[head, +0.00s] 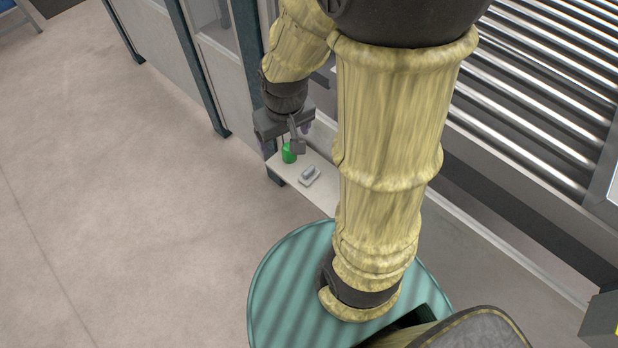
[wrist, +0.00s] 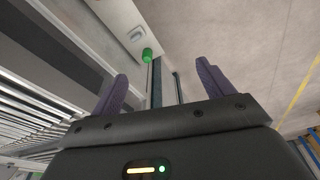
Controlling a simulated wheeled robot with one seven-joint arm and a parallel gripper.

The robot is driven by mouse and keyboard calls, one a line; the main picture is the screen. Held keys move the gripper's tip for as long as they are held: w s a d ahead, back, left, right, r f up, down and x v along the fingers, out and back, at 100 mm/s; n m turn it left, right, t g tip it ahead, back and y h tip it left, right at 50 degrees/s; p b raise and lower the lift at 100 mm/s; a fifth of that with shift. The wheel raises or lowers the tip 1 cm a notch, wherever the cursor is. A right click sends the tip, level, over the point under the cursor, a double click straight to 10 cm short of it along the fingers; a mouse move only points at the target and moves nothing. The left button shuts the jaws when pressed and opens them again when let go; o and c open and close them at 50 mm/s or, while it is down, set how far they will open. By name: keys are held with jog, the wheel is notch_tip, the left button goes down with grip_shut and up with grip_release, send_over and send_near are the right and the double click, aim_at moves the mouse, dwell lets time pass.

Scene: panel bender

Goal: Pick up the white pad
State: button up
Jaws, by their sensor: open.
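The white pad (head: 308,177), a small pale block with a greyish raised part on top, lies on a narrow light ledge (head: 327,197) in the head view.
A small green object (head: 289,153) stands on the ledge close to the pad, just below my gripper in the picture. Machine panels with dark teal posts (head: 204,70) stand behind, and metal slats (head: 545,85) are at right.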

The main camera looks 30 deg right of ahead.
jog(key=w+d+f+n+g+b, duration=0.1)
jog(key=w+d+f+b, duration=0.2)
jog(key=w+f+b, duration=0.35)
jog(key=w+d+f+n+b, duration=0.1)
jog(key=w+d+f+b, duration=0.25)
jog(key=f, duration=0.55)
jog(key=n+g+b, duration=0.1)
jog(key=n+b, duration=0.1)
jog(key=b, duration=0.8)
send_over(309, 169)
notch_tip(309, 169, down, 14)
jog(key=f, duration=0.1)
jog(key=shift+d+r, duration=0.3)
notch_tip(309, 169, down, 12)
jog(key=shift+f, duration=0.15)
jog(key=shift+a+f, duration=0.15)
jog(key=shift+f, duration=1.15)
jog(key=shift+a+f, duration=0.15)
jog(key=shift+f, duration=1.15)
